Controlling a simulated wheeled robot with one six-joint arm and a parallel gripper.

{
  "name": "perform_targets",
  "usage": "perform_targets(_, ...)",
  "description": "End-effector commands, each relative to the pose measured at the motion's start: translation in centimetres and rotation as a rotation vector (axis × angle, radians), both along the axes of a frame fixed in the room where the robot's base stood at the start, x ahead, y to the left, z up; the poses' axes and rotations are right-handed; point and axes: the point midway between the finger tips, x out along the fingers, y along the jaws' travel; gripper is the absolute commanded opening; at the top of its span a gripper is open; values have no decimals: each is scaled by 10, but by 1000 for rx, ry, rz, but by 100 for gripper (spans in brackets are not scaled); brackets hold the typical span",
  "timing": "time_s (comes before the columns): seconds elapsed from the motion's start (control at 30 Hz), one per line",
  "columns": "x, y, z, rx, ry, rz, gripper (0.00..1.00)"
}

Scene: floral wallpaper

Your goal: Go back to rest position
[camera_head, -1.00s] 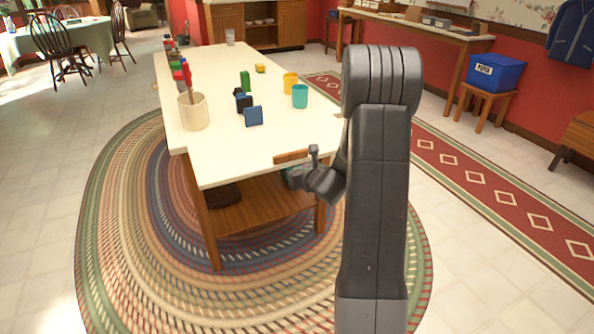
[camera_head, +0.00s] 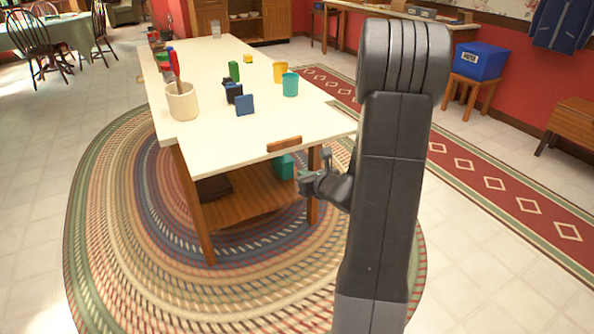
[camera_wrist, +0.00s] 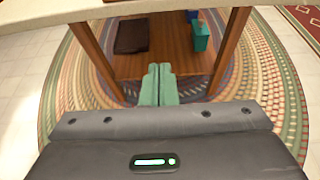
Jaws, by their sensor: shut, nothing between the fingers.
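My gripper (camera_head: 305,182) is beside the front edge of the white table, a little below its top, at the end of my folded dark arm. In the wrist view the two green fingers of my gripper (camera_wrist: 159,82) lie together, shut and empty. They point toward the table's lower wooden shelf and are apart from the table legs. My arm hides part of the floor and rug at the right.
The white table (camera_head: 215,75) bears a utensil crock (camera_head: 182,103), a yellow cup (camera_head: 280,71), a teal cup (camera_head: 290,85) and small blocks. A teal box (camera_wrist: 200,37) and a dark item (camera_wrist: 132,36) are on the lower shelf (camera_wrist: 165,65). A braided rug (camera_head: 110,220) lies below.

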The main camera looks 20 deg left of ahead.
Motion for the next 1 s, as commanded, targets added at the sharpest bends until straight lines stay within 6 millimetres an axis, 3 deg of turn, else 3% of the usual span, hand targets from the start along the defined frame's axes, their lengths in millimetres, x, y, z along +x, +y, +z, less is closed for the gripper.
perform_targets(0.57,-5,-5,2,0,0,1,0)
perform_targets(0.73,6,9,-6,-1,1,3,0)
perform_targets(1.0,39,47,-23,0,0,3,0)
